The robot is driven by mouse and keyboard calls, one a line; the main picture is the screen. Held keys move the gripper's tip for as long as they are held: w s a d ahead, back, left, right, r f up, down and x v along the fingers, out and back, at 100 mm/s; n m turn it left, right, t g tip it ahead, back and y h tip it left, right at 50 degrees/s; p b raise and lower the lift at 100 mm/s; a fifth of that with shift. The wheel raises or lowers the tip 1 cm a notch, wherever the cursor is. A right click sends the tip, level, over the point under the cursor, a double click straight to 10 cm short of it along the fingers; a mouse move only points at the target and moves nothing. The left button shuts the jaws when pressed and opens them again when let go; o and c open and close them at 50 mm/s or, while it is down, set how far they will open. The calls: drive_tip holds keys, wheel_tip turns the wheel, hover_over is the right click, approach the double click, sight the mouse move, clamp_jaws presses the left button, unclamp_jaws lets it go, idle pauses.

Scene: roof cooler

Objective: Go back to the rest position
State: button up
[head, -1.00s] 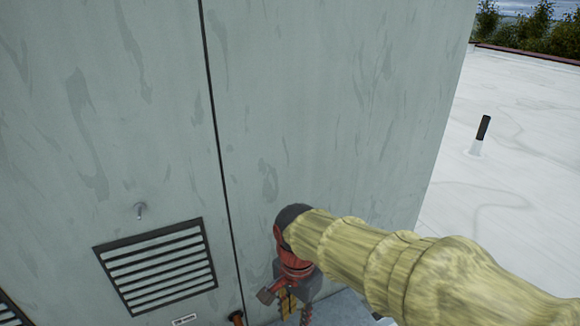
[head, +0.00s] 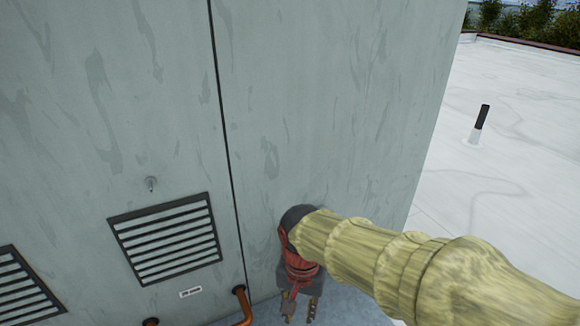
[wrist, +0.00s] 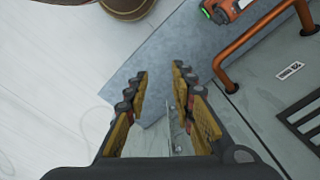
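My gripper (head: 299,310) hangs fingers-down at the end of my sleeved arm, in front of the grey cooler cabinet (head: 320,120) in the head view. In the wrist view, the two fingers of my gripper (wrist: 159,78) stand apart with nothing between them. Below them is a grey ledge (wrist: 165,50) at the foot of the cabinet. I cannot tell how high the fingertips are above it.
A copper pipe (head: 243,306) comes out low on the cabinet, left of my gripper, near a louvred vent (head: 166,240). An orange device with a green light (wrist: 226,9) lies on the ledge. White roof (head: 500,180) with a black-topped post (head: 481,117) is at right.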

drive_tip(key=s+d+f+n+t+b, duration=0.1)
drive_tip(key=s+d+f+b, duration=0.3)
drive_tip(key=d+b, duration=0.4)
drive_tip(key=s+d+f+n+t+b, duration=0.2)
drive_tip(key=s+d+f+t+b, duration=0.2)
drive_tip(key=d+b, duration=0.5)
drive_tip(key=shift+s+f+b, duration=0.55)
drive_tip(key=shift+f+b, duration=0.55)
drive_tip(key=shift+b, duration=0.9)
